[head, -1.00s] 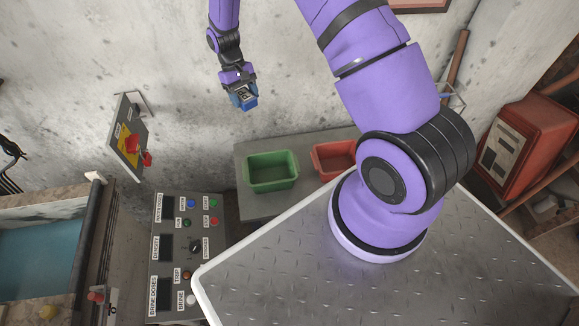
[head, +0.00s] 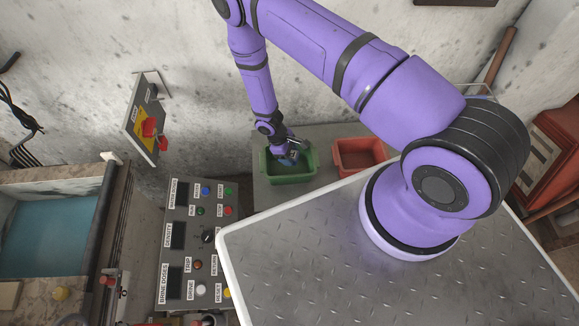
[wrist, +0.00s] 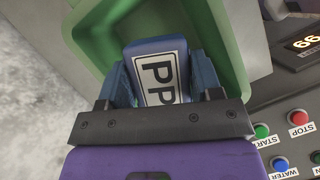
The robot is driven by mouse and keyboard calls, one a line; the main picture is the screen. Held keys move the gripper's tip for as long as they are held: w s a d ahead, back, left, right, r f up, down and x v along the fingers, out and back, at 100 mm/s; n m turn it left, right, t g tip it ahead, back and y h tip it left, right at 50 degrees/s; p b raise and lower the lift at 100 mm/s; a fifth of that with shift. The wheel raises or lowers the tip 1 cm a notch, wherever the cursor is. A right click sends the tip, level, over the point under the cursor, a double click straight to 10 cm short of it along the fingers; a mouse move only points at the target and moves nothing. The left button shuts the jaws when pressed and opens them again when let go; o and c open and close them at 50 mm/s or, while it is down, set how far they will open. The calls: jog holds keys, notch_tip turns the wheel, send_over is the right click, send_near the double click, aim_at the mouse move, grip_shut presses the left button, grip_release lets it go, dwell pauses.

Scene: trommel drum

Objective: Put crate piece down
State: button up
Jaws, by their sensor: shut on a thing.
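The crate piece (wrist: 158,66) is a blue block with a white label reading "PP". My gripper (wrist: 165,82) is shut on it, with a finger on each side, in the wrist view. In the head view my gripper (head: 291,152) is down at the green bin (head: 289,178), and the piece is mostly hidden there. In the wrist view the green bin (wrist: 236,50) surrounds the piece on the visible sides. I cannot tell whether the piece touches the bin's floor.
A red bin (head: 360,155) stands right of the green one on the same grey shelf. A control panel (head: 195,245) with buttons is to the left and nearer. A water tank (head: 45,235) is at far left.

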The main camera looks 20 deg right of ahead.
jog(key=shift+f, duration=3.7)
jog(key=shift+f, duration=0.6)
jog(key=o, duration=0.9)
jog(key=v, duration=1.3)
jog(key=shift+s+d+r, duration=0.2)
